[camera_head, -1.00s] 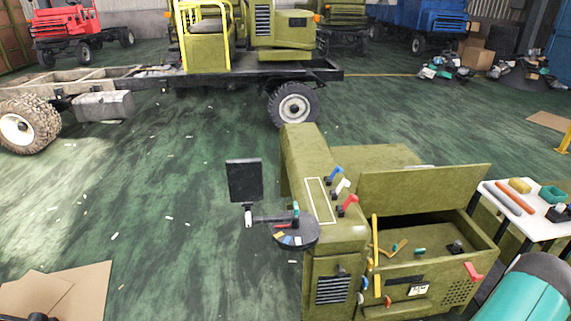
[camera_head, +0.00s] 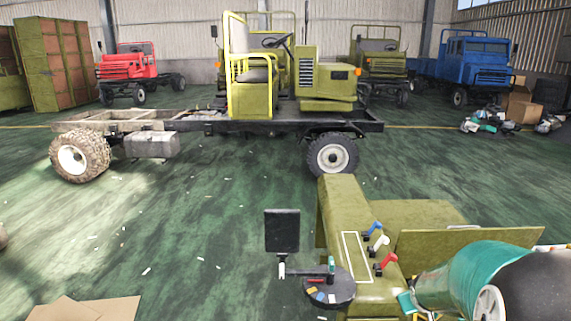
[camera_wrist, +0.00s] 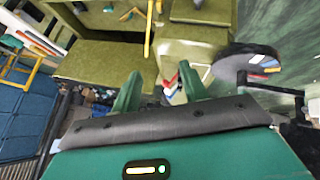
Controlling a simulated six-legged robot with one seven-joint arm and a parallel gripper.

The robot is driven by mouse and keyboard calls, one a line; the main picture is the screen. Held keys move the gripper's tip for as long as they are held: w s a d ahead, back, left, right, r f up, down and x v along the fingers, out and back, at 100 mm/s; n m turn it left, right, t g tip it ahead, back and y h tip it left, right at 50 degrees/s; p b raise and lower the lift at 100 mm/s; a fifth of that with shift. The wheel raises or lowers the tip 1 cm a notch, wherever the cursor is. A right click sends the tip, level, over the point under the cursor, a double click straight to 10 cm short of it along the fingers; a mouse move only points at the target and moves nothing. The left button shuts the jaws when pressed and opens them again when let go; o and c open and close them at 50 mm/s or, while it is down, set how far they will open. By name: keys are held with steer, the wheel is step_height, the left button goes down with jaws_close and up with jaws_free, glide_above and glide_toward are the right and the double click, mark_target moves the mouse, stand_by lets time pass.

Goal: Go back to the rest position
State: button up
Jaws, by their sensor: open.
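My gripper (camera_wrist: 160,85) shows in the wrist view with its two green fingers apart. I see nothing held between them. Behind the fingers are the olive chassis console and its coloured levers. In the head view my teal and black arm reaches in from the lower right, in front of the console. The olive console (camera_head: 365,245) stands at the lower right with blue, white and red levers on top. The fingers cannot be made out clearly in the head view.
A round dark tray (camera_head: 330,291) with small coloured parts and a black screen (camera_head: 282,231) stand left of the console. A truck chassis (camera_head: 215,125) with a yellow-framed seat is behind. Cardboard (camera_head: 85,309) lies at lower left. Green floor between is open.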

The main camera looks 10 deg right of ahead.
steer(key=s+a+r+y, duration=0.1)
steer(key=s+a+r, duration=0.2)
steer(key=a+r, duration=0.35)
steer(key=s+a+r+y, duration=0.15)
steer(key=a+r, duration=0.25)
steer(key=a, duration=0.6)
steer(key=s+a+r+y, duration=0.2)
steer(key=s+a+r, duration=0.1)
steer(key=s+a, duration=0.8)
steer(key=shift+s+a+r+n, duration=0.25)
steer(key=shift+r+n, duration=0.05)
steer(key=shift+r, duration=0.1)
